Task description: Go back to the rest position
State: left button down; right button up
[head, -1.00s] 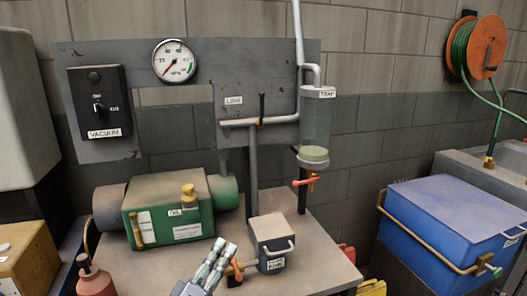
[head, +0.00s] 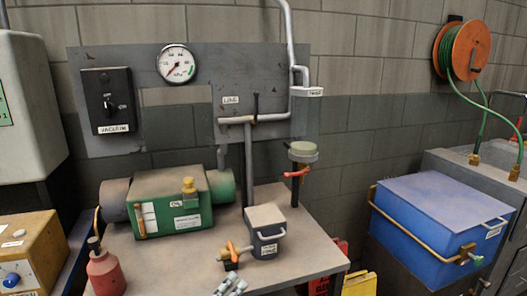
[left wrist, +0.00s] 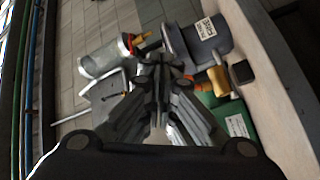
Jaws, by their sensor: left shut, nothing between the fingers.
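My left gripper (head: 233,287) shows at the bottom edge of the head view, in front of the bench, with only its finger ends in sight. Its fingers are together and hold nothing. In the left wrist view the closed fingers (left wrist: 160,70) point at the bench equipment, which appears turned about. I cannot tell the exact gap to the small dark container (head: 265,233) just behind the gripper in the head view. My right gripper is in neither view.
The bench (head: 185,260) bears a green pump (head: 168,205); a red bottle (head: 106,272) stands at its left. Behind are a grey panel (head: 150,65), gauge (head: 177,64) and pipework (head: 262,119). A blue box (head: 425,225) stands right. Space above the bench front is clear.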

pick_arm(q)
jog(key=s+a+f+m+g+y, duration=0.2)
jog(key=s+f+m+g+y, duration=0.3)
jog(key=s+f, duration=0.6)
jog(key=s+a+f+m+g+y, duration=0.1)
jog(key=s+a+f+g+y, duration=0.1)
jog(key=s+a+f+g, duration=0.5)
jog(key=s+a+f+m+g+y, duration=0.15)
jog(key=s+a, duration=0.35)
jog(key=s, duration=0.6)
notch_tip(320, 180, down, 24)
jog(key=s+p, duration=0.1)
jog(key=p, duration=0.1)
jog(key=s+a+f+g+y, duration=0.1)
jog(key=s+a+f+g, duration=0.1)
jog(key=s+f, duration=1.3)
jog(key=shift+s+a+f+p, duration=0.25)
jog(key=shift+s+f+p, duration=0.2)
jog(key=shift+s, duration=0.8)
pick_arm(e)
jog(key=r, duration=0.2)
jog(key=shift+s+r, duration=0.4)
